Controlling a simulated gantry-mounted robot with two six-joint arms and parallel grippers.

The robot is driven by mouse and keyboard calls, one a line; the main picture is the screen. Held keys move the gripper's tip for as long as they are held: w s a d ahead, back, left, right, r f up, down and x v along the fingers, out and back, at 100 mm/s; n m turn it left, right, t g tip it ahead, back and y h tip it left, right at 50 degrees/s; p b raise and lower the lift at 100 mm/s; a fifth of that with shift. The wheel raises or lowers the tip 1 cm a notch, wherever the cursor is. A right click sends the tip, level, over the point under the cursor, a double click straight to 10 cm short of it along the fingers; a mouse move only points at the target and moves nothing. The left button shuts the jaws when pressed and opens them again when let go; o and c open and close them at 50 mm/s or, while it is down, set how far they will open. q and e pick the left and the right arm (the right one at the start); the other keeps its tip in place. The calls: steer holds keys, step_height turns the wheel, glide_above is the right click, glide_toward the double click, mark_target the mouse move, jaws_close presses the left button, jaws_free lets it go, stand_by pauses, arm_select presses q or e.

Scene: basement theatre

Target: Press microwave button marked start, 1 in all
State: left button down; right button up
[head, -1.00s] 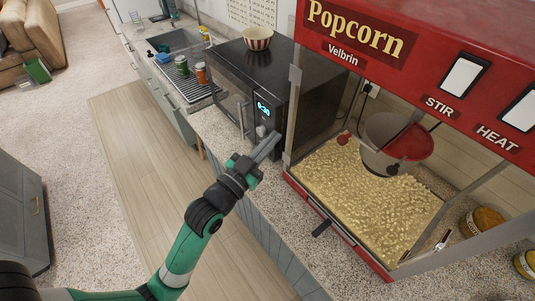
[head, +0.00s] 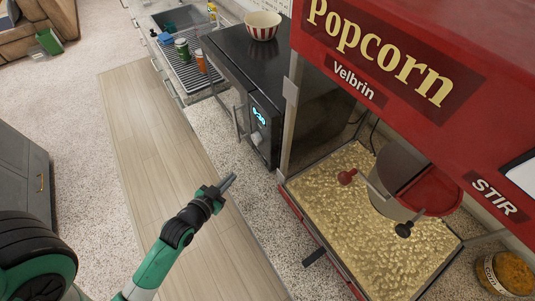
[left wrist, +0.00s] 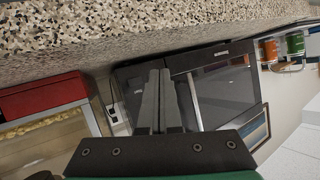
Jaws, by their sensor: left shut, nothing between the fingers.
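The black microwave (head: 300,85) stands on the counter in the head view. Its control panel (head: 266,152) has a lit blue display (head: 259,116) with tilted digits and a grey knob (head: 257,138) below it. A start marking is too small to read. My left gripper (head: 231,180) is shut and empty, in front of the panel and apart from it, over the counter's front edge. In the left wrist view, its closed fingers (left wrist: 158,75) reach across the picture in front of the microwave (left wrist: 225,90), hiding part of it. My right gripper is not in view.
A red popcorn machine (head: 455,130) stands close on the microwave's right. The microwave's door handle (head: 238,118) sticks out left of the panel. A striped bowl (head: 263,26) sits on top. Bare speckled counter (head: 240,160) lies before the panel.

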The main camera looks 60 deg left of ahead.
mark_target(264, 161)
arm_select(q)
steer(key=shift+s+d, duration=0.1)
steer(key=shift+w, duration=0.45)
steer(key=w+b, duration=0.1)
steer(key=w, duration=0.3)
steer(key=w+b, duration=0.1)
steer(key=w, duration=0.1)
steer(key=shift+w+a+b, duration=0.25)
steer(key=shift+w+b, duration=0.05)
steer(key=shift+w, duration=0.65)
steer(key=shift+w, duration=0.1)
stand_by(0.9)
steer(key=shift+w, duration=0.35)
